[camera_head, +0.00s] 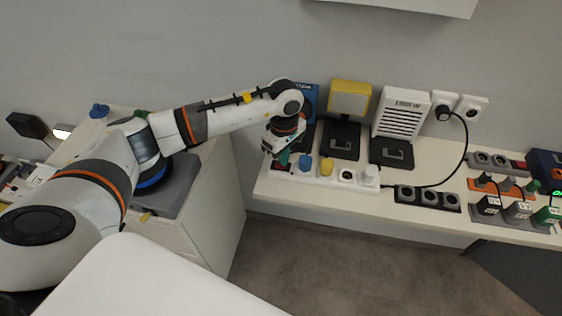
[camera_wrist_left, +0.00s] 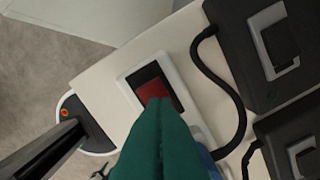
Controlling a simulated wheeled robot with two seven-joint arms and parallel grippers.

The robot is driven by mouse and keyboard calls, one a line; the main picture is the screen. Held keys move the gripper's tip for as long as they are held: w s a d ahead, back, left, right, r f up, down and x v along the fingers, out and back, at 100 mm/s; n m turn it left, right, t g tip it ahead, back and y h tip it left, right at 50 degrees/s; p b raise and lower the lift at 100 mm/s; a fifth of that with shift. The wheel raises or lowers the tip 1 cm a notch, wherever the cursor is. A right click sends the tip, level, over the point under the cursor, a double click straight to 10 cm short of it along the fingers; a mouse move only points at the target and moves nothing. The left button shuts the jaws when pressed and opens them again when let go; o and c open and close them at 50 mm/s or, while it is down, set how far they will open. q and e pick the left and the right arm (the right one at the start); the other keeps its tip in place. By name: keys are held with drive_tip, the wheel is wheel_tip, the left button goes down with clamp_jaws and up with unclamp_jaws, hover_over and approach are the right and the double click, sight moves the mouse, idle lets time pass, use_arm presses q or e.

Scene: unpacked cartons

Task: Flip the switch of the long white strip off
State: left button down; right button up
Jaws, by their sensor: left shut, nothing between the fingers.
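The long white strip (camera_head: 312,177) lies along the front of the white counter, with a blue plug (camera_head: 305,162), a yellow plug (camera_head: 326,168), a bare socket and a white plug (camera_head: 370,175) on it. Its red switch (camera_wrist_left: 151,82) sits in the white end of the strip in the left wrist view. My left gripper (camera_head: 284,158) is over the strip's left end, partly hiding it in the head view. Its green fingers (camera_wrist_left: 160,112) are shut and empty, with their tips overlapping the switch's lower edge; I cannot tell whether they touch it. My right gripper is not in view.
Behind the strip stand a yellow lamp (camera_head: 349,99) and a white slatted device (camera_head: 402,116) on dark bases. A black strip (camera_head: 427,198) lies to the right, and an orange strip (camera_head: 500,187) beyond. A black cable (camera_head: 463,150) hangs from the wall socket.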

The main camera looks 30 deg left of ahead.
use_arm(q)
drive_tip(key=shift+r+p, duration=1.4)
drive_tip(key=shift+r, duration=1.75)
